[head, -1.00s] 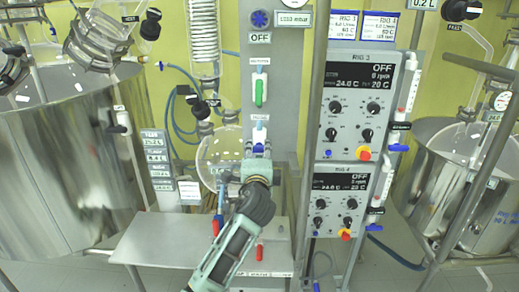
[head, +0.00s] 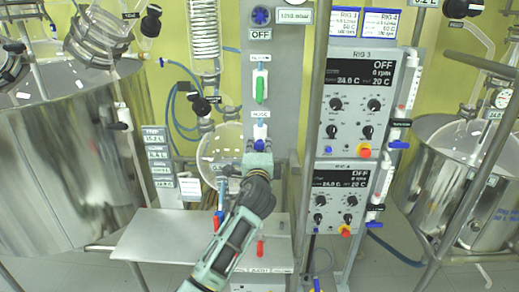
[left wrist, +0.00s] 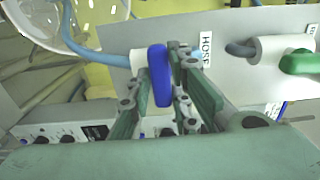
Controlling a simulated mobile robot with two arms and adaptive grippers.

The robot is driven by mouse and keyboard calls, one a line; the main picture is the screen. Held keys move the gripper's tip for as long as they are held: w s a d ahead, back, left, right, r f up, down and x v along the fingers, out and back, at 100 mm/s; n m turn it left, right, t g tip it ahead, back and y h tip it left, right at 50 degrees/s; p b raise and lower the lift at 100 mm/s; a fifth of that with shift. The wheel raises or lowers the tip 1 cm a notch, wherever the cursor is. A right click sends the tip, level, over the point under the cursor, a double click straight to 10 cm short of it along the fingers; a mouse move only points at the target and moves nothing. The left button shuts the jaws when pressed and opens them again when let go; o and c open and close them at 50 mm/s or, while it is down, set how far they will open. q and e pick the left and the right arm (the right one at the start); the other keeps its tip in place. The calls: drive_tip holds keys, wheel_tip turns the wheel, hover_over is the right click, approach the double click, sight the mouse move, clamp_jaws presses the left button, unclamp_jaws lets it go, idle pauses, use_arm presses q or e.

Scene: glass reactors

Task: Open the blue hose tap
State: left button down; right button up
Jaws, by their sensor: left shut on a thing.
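In the head view the fingers hide the lower part of the handle. My right gripper is in neither view.
A green-handled tap (head: 260,90) is just above on the same panel. A round glass vessel (head: 222,145) is close on the left. The RIG 3 control box (head: 360,100) stands right, behind a metal post. A metal shelf (head: 165,235) lies below left.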

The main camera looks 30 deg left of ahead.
use_arm(q)
drive_tip(key=shift+n, duration=0.5)
drive_tip(key=n+b, duration=0.2)
drive_tip(key=shift+f+n, duration=0.1)
drive_tip(key=shift+n, duration=0.3)
drive_tip(key=n+b, duration=0.1)
drive_tip(key=n, duration=0.3)
drive_tip(key=shift+n+b, duration=0.3)
drive_tip(key=n+b, duration=0.1)
drive_tip(key=n, duration=0.3)
drive_tip(key=shift+n, duration=0.3)
drive_tip(key=shift+n+b, duration=0.45)
drive_tip(key=shift+n, duration=1.75)
drive_tip(key=c, duration=1.6)
unclamp_jaws()
drive_tip(key=shift+c, duration=0.2)
